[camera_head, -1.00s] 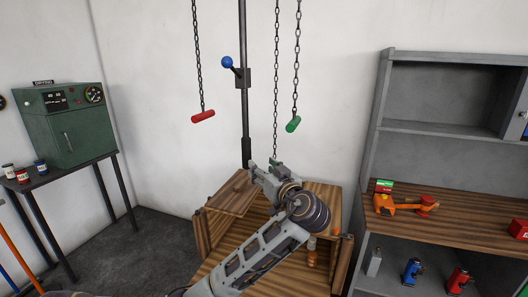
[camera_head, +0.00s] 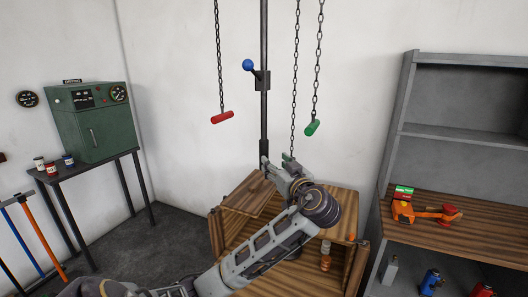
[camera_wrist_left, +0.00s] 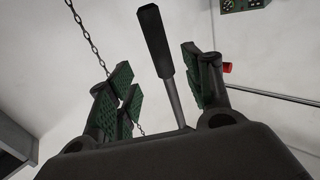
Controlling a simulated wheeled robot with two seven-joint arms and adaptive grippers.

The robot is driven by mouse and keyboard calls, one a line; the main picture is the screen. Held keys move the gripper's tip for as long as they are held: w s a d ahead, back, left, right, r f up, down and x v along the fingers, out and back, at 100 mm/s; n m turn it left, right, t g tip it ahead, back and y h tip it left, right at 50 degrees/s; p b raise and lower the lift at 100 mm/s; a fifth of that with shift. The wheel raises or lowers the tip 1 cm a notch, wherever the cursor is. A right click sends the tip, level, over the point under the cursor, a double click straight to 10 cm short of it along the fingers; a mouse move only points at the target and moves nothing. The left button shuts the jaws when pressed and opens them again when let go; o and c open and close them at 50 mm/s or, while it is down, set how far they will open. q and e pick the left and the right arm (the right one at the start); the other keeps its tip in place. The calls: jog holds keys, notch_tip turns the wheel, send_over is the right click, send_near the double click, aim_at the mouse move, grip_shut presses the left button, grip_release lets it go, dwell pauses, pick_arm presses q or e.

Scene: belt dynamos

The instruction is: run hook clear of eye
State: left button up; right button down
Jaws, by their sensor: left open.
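My left gripper (camera_head: 277,162) is open above the wooden box, close to the lower end of the middle chain (camera_head: 295,85). In the left wrist view a dark-handled lever (camera_wrist_left: 155,38) on a grey rod stands between the spread green-padded fingers, with space visible on either side. I cannot tell whether this lever belongs to a hook. A chain (camera_wrist_left: 90,38) passes behind the fingers there. No hook or eye can be made out; the gripper hides the middle chain's lower end. My right gripper is not in view.
A red handle (camera_head: 222,117) and a green handle (camera_head: 312,127) hang on chains beside the dark pole (camera_head: 264,100) with its blue knob (camera_head: 248,65). The wooden box (camera_head: 215,235) stands below. Grey shelving (camera_head: 398,125) is at right, a green cabinet (camera_head: 105,135) at left.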

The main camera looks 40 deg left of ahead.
aim_at(266, 154)
pick_arm(q)
jog(key=p+x, duration=0.2)
jog(key=x, duration=0.8)
jog(key=shift+w+a+p, duration=0.15)
jog(key=shift+a+p, duration=0.15)
grip_shut()
